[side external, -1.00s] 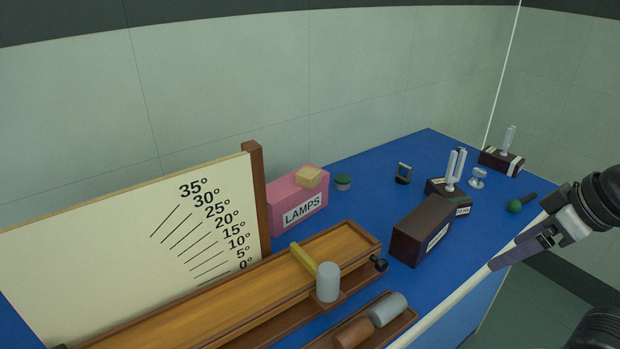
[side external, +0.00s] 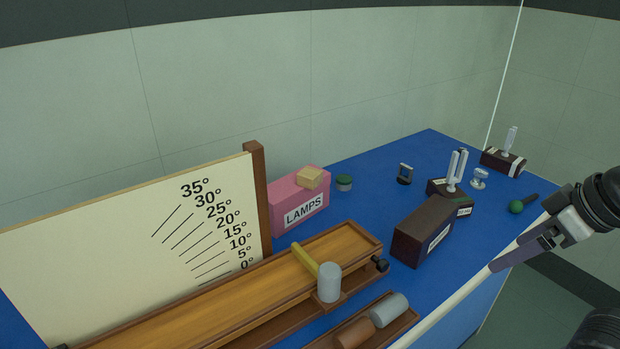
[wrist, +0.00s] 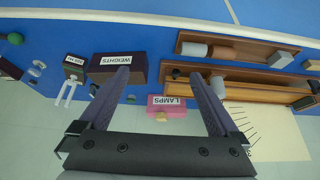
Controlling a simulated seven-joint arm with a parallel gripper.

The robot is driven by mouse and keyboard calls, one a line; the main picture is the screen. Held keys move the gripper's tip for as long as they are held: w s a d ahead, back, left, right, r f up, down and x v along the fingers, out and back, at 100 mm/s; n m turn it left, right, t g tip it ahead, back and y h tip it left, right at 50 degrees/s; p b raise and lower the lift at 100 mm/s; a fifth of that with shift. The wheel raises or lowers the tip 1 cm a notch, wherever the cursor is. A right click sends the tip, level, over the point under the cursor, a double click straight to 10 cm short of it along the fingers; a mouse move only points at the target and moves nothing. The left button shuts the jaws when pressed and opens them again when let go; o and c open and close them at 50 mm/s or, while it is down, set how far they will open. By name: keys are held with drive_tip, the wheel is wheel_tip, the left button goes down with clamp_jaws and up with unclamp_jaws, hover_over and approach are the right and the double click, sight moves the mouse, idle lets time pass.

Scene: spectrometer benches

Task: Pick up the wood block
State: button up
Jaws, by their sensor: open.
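The wood block (side external: 310,178) is a small pale tan block lying on top of the pink LAMPS box (side external: 284,216). In the wrist view the block (wrist: 161,115) shows small, at the edge of the pink box (wrist: 178,106), between my fingers in the picture but well beyond them. My gripper (side external: 505,262) is at the right of the side view, over the right part of the bench and far from the block. In the wrist view my gripper (wrist: 158,75) has its two purple fingers wide apart with nothing between them.

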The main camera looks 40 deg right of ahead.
sight(317, 174)
drive_tip(key=w+r+n+t, duration=0.1)
drive_tip(key=w+r+t, duration=0.5)
drive_tip(key=w, duration=0.6)
drive_tip(key=w+r+n+t, duration=0.1)
drive_tip(key=w+r+t, duration=0.2)
drive_tip(key=w+r, duration=0.75)
drive_tip(key=w+f+n+y, duration=0.1)
drive_tip(key=w+f, duration=0.6)
drive_tip(key=f, duration=0.1)
drive_tip(key=w+a+f+g+y, duration=0.1)
drive_tip(key=w+f+y, duration=0.1)
drive_tip(key=w+f, duration=0.4)
drive_tip(key=w+a+f+n+g+y, duration=0.1)
drive_tip(key=w+f+y, duration=0.1)
drive_tip(key=w+f, duration=0.5)
drive_tip(key=shift+w+a+f+n, duration=0.15)
drive_tip(key=shift+f, duration=0.75)
drive_tip(key=shift+w+a+f+n, duration=0.1)
drive_tip(key=shift+w+f+n, duration=0.05)
drive_tip(key=shift+f, duration=0.7)
drive_tip(key=shift+d+x, duration=0.15)
drive_tip(key=shift+x, duration=1.45)
drive_tip(key=shift+d+x, duration=0.15)
drive_tip(key=shift+x, duration=1.45)
drive_tip(key=shift+f, duration=0.15)
